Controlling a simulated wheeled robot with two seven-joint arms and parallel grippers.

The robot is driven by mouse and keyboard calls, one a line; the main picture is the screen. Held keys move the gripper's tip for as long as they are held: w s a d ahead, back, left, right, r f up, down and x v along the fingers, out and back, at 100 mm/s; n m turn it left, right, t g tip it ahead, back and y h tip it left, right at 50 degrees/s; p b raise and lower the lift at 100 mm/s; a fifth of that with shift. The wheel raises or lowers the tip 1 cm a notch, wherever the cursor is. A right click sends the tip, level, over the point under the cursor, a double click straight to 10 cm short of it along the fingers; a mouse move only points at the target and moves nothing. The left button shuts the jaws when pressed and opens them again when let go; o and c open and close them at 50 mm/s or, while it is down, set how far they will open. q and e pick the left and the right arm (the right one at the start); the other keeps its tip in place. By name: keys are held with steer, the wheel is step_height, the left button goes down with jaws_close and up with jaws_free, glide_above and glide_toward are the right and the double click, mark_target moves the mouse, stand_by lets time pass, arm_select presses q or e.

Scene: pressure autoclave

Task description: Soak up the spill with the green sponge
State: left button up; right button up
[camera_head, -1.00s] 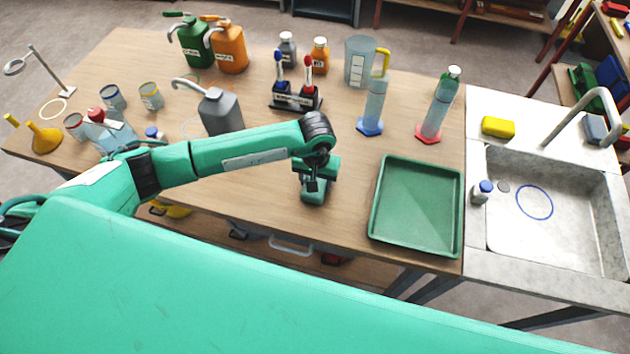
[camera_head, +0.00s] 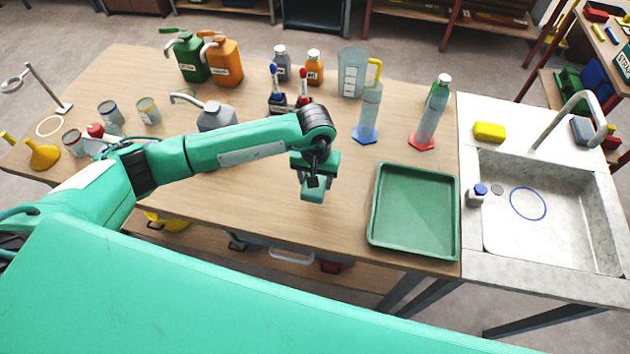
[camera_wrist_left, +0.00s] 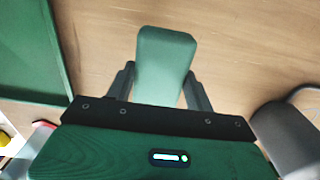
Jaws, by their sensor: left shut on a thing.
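My left gripper (camera_head: 314,184) is above the wooden table (camera_head: 270,185), to the left of the green tray (camera_head: 374,215). In the left wrist view its two fingers (camera_wrist_left: 160,90) are shut on the green sponge (camera_wrist_left: 163,62), a rounded block that sticks out past the fingertips. The sponge looks raised off the table, with bare wood behind it. I cannot make out a spill for certain in either view. My right gripper is in neither view.
The green tray looks empty. To its right is a sink (camera_head: 550,245) with a yellow sponge (camera_head: 489,132) on its ledge. Cylinders (camera_head: 368,112) stand behind the tray. A grey jerrycan (camera_head: 215,117) is left of my gripper. Bare wood lies between gripper and tray.

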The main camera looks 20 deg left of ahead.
arm_select(q)
steer(key=shift+r, duration=1.3)
